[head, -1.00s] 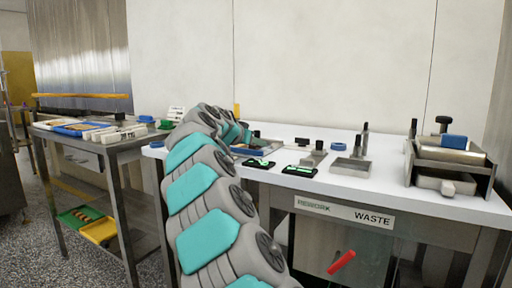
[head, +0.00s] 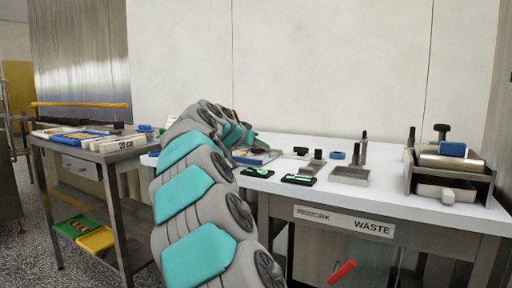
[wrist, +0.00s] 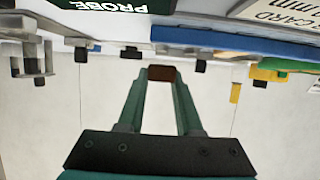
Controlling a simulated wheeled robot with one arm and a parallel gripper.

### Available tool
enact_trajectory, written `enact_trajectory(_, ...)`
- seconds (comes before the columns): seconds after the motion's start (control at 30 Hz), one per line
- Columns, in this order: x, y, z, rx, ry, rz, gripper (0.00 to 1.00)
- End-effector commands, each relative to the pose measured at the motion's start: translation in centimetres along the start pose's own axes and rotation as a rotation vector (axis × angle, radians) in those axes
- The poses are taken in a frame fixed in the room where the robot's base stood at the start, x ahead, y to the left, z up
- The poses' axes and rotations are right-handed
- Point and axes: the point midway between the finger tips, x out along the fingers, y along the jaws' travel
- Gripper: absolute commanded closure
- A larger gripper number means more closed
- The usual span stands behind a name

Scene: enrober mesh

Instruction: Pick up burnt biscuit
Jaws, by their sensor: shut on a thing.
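My gripper (wrist: 161,78) shows in the wrist view, with its two green fingers shut on a small dark brown piece, the burnt biscuit (wrist: 161,73). The biscuit is held at the fingertips, against a pale wall behind. In the head view my own grey and teal arm reaches over the left end of the white bench and hides the gripper and the biscuit.
A blue-edged tray (head: 255,157) lies at the white bench's (head: 400,190) left end. Black pads with green marks (head: 299,179), a metal tray (head: 349,176) and a roller stand (head: 450,172) stand along it. A side table (head: 95,155) with trays is at left.

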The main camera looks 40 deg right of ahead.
Motion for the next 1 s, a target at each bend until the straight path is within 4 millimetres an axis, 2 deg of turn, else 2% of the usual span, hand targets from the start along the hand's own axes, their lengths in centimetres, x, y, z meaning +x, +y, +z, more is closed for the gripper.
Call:
enact_trajectory(0.3,-3.9,4.3,1.0,0.002,0.003,0.0,0.97)
enact_trajectory(0.6,-6.7,7.8,1.8,0.001,0.0,-0.001,0.97)
enact_trajectory(0.8,-7.8,8.9,1.9,0.001,0.002,-0.002,0.97)
enact_trajectory(1.0,-8.0,9.2,2.0,0.001,0.001,-0.001,0.97)
